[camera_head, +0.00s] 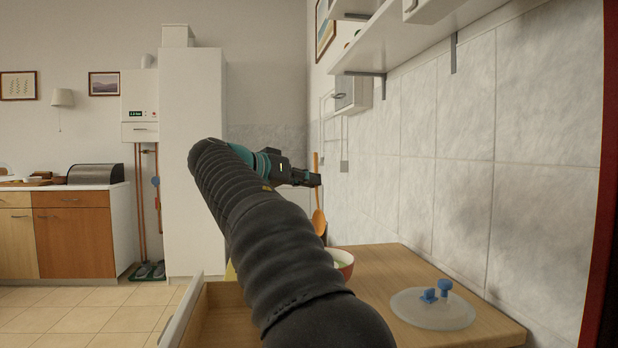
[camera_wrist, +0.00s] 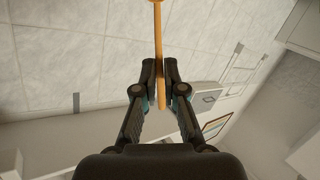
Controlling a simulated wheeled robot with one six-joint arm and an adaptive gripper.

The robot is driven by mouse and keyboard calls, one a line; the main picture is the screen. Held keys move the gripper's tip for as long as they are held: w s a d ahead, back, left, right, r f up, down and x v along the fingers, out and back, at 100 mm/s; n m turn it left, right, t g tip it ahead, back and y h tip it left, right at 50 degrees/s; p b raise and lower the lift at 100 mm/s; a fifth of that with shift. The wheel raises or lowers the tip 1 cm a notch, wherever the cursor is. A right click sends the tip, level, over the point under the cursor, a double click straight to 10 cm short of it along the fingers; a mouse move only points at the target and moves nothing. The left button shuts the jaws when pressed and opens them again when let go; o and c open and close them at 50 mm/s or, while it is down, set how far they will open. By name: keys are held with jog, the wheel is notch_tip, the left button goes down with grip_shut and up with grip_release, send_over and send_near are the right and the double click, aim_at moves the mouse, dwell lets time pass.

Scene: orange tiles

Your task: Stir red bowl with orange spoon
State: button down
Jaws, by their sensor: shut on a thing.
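The orange spoon (camera_head: 319,222) is held upright in the body camera view, its bowl end down and its handle up. My gripper (camera_head: 317,180) is shut on its handle. In the wrist view my gripper (camera_wrist: 166,72) also shows closed around the handle of the spoon (camera_wrist: 158,35).
The wooden counter (camera_head: 400,270) runs along the tiled wall on the right. A translucent round lid (camera_head: 425,312) with blue knobs lies on it at the front right. Shelves (camera_head: 415,45) hang above. The counter between lid and bowl is clear.

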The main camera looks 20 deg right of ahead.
aim_at(313, 220)
notch_tip(313, 220, down, 8)
jog(key=s+b, duration=0.1)
jog(key=b, duration=0.7)
jog(key=shift+s+f, duration=0.15)
jog(key=shift+f, duration=0.05)
jog(key=shift+s+a+b, duration=0.2)
jog(key=shift+b, duration=0.15)
dwell(0.4)
